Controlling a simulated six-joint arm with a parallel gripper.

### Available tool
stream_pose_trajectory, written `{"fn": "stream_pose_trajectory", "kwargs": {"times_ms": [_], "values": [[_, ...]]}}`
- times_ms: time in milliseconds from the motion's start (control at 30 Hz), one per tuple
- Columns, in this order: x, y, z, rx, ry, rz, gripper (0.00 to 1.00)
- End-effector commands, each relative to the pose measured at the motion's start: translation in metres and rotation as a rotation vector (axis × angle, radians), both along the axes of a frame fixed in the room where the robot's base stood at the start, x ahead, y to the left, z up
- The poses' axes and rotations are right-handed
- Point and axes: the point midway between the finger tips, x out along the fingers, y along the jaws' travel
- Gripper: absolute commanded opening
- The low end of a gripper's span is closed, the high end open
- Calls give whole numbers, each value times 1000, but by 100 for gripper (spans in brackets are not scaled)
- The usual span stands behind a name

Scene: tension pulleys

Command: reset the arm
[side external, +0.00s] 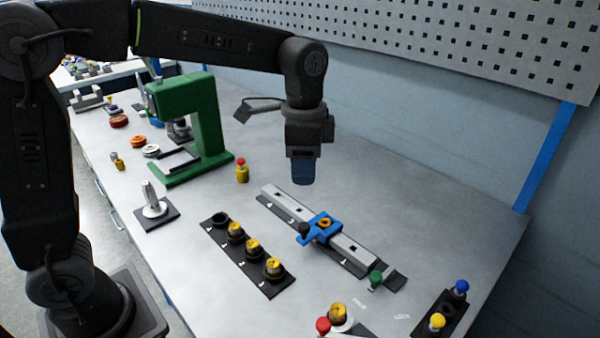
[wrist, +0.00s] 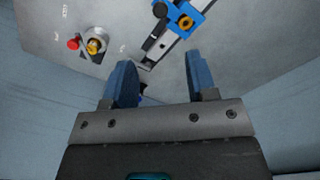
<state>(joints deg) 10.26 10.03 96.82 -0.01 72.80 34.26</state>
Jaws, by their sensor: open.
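My gripper (side external: 303,172) hangs from my arm above the workbench, pointing down, with nothing touching it. In the wrist view its two blue fingers (wrist: 157,82) are spread apart with nothing between them. Below and a little right of it in the side view is a grey rail (side external: 350,245) carrying a blue carriage (side external: 312,236) with a yellow-orange ring on top. The blue carriage also shows at the top of the wrist view (wrist: 186,10). A black tray (side external: 221,250) left of the rail holds several yellow-topped pulleys in a row, and its far slot looks empty.
A green press (side external: 204,125) stands behind and left. A yellow pulley on a round base (side external: 340,316) sits at the front beside a red knob (side external: 323,326). A black block with blue and yellow knobs (side external: 449,309) is front right. A perforated panel (side external: 450,40) backs the bench.

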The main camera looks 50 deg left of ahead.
Motion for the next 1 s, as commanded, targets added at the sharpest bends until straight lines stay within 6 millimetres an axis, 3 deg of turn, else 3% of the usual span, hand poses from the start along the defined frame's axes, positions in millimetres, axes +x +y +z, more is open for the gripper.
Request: {"fn": "stream_pose_trajectory", "kwargs": {"times_ms": [167, 300, 600, 800, 1000], "values": [[-28, 16, 17, -16, -76, 115, 52], [-69, 35, 28, -47, -177, 280, 52], [-151, 63, 18, -139, -378, 618, 52], [-176, 69, 3, -184, -448, 739, 52], [-181, 71, -1, -193, -462, 764, 52]]}}
